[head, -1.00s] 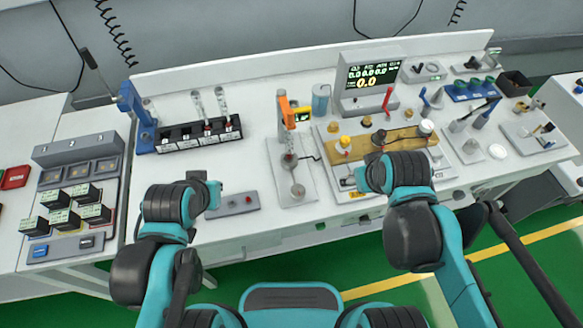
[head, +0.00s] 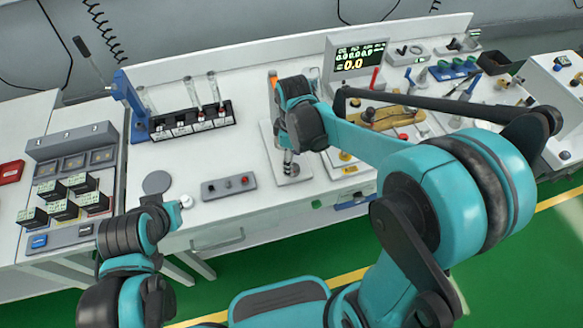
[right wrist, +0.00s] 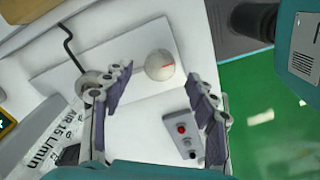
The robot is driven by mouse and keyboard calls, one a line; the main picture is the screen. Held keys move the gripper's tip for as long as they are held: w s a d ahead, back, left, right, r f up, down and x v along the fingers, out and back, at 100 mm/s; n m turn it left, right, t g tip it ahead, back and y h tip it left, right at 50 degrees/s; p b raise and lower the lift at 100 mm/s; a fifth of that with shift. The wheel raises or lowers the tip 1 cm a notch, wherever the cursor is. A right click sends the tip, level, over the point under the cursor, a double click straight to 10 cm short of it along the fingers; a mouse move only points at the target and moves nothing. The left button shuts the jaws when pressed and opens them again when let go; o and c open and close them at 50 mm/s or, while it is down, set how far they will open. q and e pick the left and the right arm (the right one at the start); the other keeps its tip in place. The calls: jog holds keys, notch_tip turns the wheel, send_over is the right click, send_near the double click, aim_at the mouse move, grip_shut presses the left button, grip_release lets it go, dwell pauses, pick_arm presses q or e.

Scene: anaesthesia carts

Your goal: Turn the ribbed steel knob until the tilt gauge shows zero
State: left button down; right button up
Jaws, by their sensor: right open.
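The steel knob (head: 291,170) stands on a pale plate (head: 276,178) at the bench's front, partly hidden under my right gripper (head: 288,152). An orange piece (head: 273,90), possibly part of the tilt gauge, is mostly hidden behind my right arm; no tilt reading is legible. My left gripper (head: 177,212) is at the bench's front left, its opening unclear.
A tube marked AIR 15 L/min (right wrist: 50,140) and a bent black rod (right wrist: 68,45) lie close to the left finger. A grey button box (head: 229,186) is left of the plate. A vial rack (head: 192,121) stands behind.

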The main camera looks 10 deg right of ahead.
notch_tip(320, 180, down, 3)
jog(key=shift+f+b, duration=0.2)
jog(key=shift+b, duration=0.3)
jog(key=c, duration=1.2)
jog(key=shift+o, duration=0.2)
jog(key=shift+r+m, duration=0.1)
jog(key=shift+m, duration=0.2)
